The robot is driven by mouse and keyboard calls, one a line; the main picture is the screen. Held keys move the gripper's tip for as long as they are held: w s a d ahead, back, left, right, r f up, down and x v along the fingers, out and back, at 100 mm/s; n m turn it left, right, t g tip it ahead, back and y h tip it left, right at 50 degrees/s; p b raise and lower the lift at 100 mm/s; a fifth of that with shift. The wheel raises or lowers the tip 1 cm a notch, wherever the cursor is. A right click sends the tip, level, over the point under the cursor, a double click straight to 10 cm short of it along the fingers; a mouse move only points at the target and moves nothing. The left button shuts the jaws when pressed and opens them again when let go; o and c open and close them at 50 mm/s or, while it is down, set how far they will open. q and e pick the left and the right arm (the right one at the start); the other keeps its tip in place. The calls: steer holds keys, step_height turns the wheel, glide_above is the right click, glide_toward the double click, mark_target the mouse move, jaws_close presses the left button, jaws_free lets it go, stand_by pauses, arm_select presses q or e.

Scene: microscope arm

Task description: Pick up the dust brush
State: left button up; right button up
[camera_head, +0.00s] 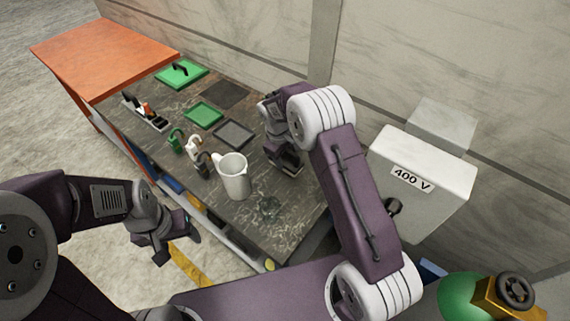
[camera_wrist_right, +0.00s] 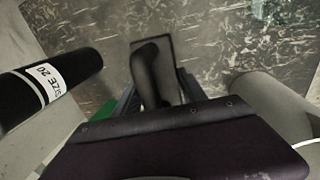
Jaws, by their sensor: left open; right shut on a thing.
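The dust brush (camera_wrist_right: 150,75) appears as a dark thing with a curved black handle and a flat rectangular base in the right wrist view. My right gripper (camera_wrist_right: 158,98) is shut on its handle. In the head view this gripper (camera_head: 284,158) is low over the far right part of the bench, and the brush is mostly hidden there. I cannot tell whether the brush touches the bench top. My left gripper (camera_head: 178,242) is open and empty, out in front of the bench and away from the brush.
A white pitcher (camera_head: 234,180) stands left of my right gripper, with a clear glass thing (camera_head: 268,207) nearby. Padlocks (camera_head: 192,148) and trays (camera_head: 203,115) lie further left. A black cylinder marked SIZE 20 (camera_wrist_right: 55,85) is close by. A 400 V box (camera_head: 425,175) is at right.

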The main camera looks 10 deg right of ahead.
steer(key=s+d+r, duration=0.1)
steer(key=s+r, duration=0.1)
steer(key=s, duration=0.1)
steer(key=s+d+r+b, duration=0.1)
steer(key=s+r, duration=0.1)
steer(key=s, duration=0.2)
steer(key=s+d+r, duration=0.1)
steer(key=s+r, duration=0.2)
steer(key=s, duration=0.1)
steer(key=shift+s+b, duration=0.2)
steer(key=shift+b, duration=0.15)
jaws_close()
